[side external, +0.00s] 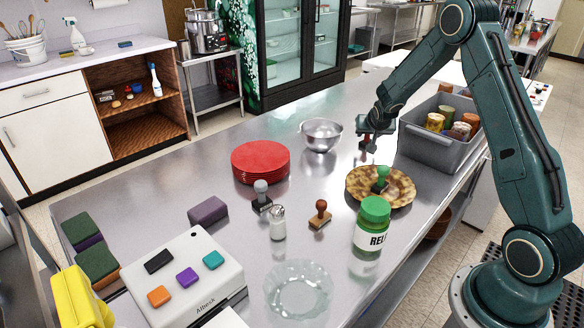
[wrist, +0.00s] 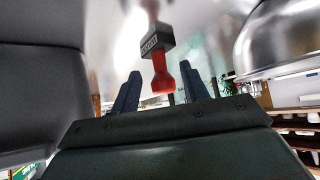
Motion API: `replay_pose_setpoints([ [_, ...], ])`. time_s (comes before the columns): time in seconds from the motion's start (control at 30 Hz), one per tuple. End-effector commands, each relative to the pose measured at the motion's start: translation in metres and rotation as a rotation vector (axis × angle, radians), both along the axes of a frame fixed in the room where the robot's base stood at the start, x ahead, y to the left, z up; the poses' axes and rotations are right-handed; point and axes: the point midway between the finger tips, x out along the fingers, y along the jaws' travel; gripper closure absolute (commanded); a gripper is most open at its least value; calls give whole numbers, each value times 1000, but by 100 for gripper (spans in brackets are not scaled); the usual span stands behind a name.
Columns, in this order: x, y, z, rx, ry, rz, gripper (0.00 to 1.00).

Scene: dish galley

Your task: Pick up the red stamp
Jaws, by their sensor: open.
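The red stamp (wrist: 160,76) shows in the wrist view, with a bright red handle and a dark base bearing pale lettering. Its handle end is toward my gripper and lines up with the gap between the two fingers. Clear space shows on both sides, so the fingers do not grip it. My gripper (side external: 368,146) is open, low over the far part of the steel table, between the metal bowl and the grey bin. In the side view I cannot make out the red stamp clearly; my gripper covers that spot.
A metal bowl (side external: 321,136) and a grey bin (side external: 437,151) of jars flank my gripper. A brown plate (side external: 352,191) with a green-handled stamp (side external: 382,178) is nearer. Grey-handled (side external: 261,192) and wooden (side external: 320,212) stamps, a green-lidded jar (side external: 372,228) and red plates (side external: 261,163) stand nearby.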

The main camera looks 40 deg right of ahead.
Motion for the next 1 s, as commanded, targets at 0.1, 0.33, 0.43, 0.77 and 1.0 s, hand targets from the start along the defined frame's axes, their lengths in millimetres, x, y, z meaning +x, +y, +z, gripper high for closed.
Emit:
replay_pose_setpoints([
  [0.1, 6, -8, -10, 0, 1, -2, 55],
  [0.33, 13, -16, -20, 0, -1, -1, 55],
  [0.43, 14, -17, -21, -1, -1, 0, 55],
  [0.77, 14, -16, -21, -1, -1, 0, 55],
  [1.0, 14, -16, -21, -1, -1, 0, 81],
])
